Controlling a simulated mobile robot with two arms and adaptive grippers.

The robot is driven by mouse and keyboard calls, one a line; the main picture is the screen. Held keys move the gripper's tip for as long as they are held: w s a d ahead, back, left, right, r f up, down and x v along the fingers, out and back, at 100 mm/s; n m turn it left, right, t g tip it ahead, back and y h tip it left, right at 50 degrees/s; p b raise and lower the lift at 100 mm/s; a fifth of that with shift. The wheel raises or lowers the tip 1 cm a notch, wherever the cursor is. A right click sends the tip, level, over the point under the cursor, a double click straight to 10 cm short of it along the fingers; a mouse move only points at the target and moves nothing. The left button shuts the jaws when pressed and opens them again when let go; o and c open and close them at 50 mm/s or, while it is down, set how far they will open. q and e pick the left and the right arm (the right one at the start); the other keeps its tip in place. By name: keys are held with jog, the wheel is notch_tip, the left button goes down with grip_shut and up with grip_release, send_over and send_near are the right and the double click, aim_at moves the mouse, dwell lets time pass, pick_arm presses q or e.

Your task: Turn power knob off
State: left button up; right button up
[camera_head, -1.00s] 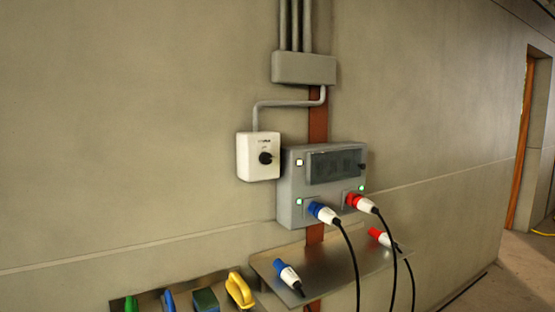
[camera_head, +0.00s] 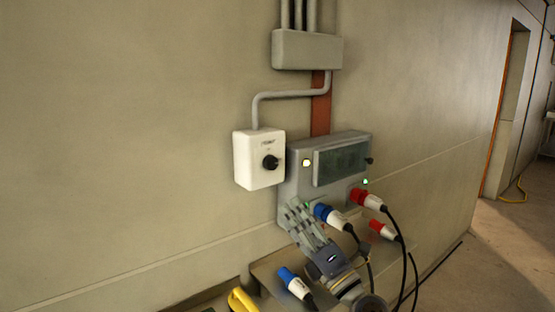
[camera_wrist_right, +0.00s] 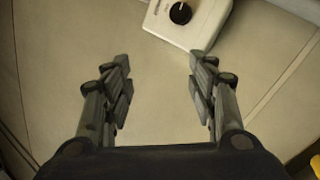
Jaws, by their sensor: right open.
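The power knob (camera_head: 270,162) is a black round knob on a white switch box (camera_head: 248,172) mounted on the wall. In the right wrist view the knob (camera_wrist_right: 180,13) and its white box (camera_wrist_right: 168,32) show at the top, beyond the fingertips. My right gripper (camera_head: 297,214) is in front of the grey socket panel, below and to the right of the knob, apart from it. In the wrist view the right gripper (camera_wrist_right: 158,68) is open with nothing between its fingers. My left gripper is not in view.
The grey socket panel (camera_head: 342,165) holds a blue plug (camera_head: 329,215) and a red plug (camera_head: 365,198) with hanging black cables. The wall left of the box is clear.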

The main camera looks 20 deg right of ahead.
notch_tip(320, 180, up, 5)
jog(key=w+a+n+g+y, duration=0.2)
jog(key=n+g+y, duration=0.15)
jog(key=n, duration=0.65)
jog(key=n+g+h+p, duration=0.1)
jog(key=n+g+h, duration=0.15)
jog(key=h, duration=0.25)
send_near(273, 163)
jog(key=shift+n+t, duration=0.25)
jog(key=shift+t, duration=0.25)
jog(key=p+x, duration=0.2)
jog(key=x, duration=0.1)
jog(key=p+x, duration=0.2)
jog(key=x, duration=0.2)
jog(key=shift+w+a+f, duration=0.15)
jog(key=shift+a+f, duration=0.05)
jog(key=shift+f, duration=0.05)
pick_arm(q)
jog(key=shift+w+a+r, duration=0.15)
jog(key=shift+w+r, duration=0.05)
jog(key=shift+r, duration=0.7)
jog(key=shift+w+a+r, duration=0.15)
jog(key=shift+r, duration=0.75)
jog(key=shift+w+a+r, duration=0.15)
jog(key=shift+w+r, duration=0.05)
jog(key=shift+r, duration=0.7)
pick_arm(e)
jog(key=shift+w+a+f, duration=0.1)
jog(key=shift+w+a, duration=0.1)
jog(key=shift+w, duration=0.35)
